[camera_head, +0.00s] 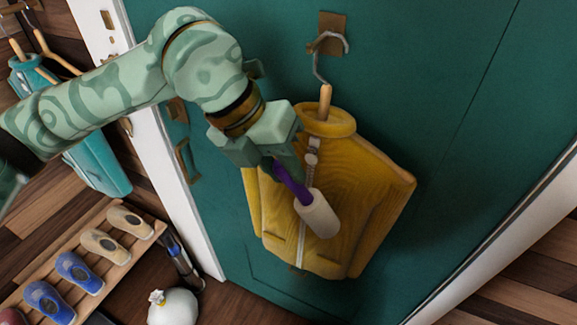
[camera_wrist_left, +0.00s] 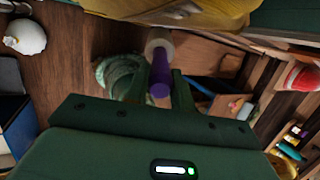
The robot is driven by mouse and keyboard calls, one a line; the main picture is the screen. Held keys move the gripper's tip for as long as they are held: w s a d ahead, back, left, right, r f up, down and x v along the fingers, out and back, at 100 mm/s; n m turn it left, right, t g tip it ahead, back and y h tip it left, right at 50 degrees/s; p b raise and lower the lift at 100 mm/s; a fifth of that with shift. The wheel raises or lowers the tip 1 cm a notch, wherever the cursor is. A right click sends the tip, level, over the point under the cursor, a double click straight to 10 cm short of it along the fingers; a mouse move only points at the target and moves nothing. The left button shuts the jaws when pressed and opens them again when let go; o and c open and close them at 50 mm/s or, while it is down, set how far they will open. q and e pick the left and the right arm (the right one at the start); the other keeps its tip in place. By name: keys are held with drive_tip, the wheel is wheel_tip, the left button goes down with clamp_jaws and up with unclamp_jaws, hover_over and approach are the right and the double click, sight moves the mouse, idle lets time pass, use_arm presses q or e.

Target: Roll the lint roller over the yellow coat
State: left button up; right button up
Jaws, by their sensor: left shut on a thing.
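The yellow coat (camera_head: 365,195) hangs on a hanger from a hook on the green door, with a zip down its front. My left gripper (camera_head: 283,170) is shut on the purple handle of the lint roller (camera_head: 317,213). The white roller head lies in front of the coat's lower middle in the head view; I cannot tell whether it touches the cloth. In the left wrist view the lint roller (camera_wrist_left: 160,68) points away between the fingers, and the coat (camera_wrist_left: 190,12) shows at the top edge. My right gripper is in neither view.
The green door (camera_head: 460,110) fills the background. A teal garment (camera_head: 95,150) hangs at the left. A wooden rack (camera_head: 105,258) with several shoes stands at lower left, beside a round white object (camera_head: 175,307) on the floor. Space right of the coat is clear.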

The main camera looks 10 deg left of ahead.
use_arm(q)
drive_tip(key=shift+f, duration=0.45)
drive_tip(key=shift+s+d+b, duration=0.15)
drive_tip(key=shift+s+d, duration=0.15)
drive_tip(key=shift+d, duration=0.7)
drive_tip(key=shift+s+d+b, duration=0.15)
drive_tip(key=shift+s+d, duration=0.1)
drive_tip(key=shift+d, duration=0.7)
drive_tip(key=shift+s+f+b, duration=0.1)
drive_tip(key=shift+f+b, duration=0.5)
drive_tip(key=shift+w+a, duration=0.3)
drive_tip(key=shift+a, duration=0.15)
drive_tip(key=shift+w+a+r, duration=0.1)
drive_tip(key=shift+w+a, duration=0.15)
drive_tip(key=shift+a, duration=0.5)
drive_tip(key=shift+w+a, duration=0.2)
drive_tip(key=shift+a, duration=0.55)
drive_tip(key=s+a+b, duration=0.1)
drive_tip(key=s+a, duration=0.1)
drive_tip(key=s, duration=0.6)
drive_tip(key=shift+s+a, duration=0.35)
drive_tip(key=shift+a, duration=0.05)
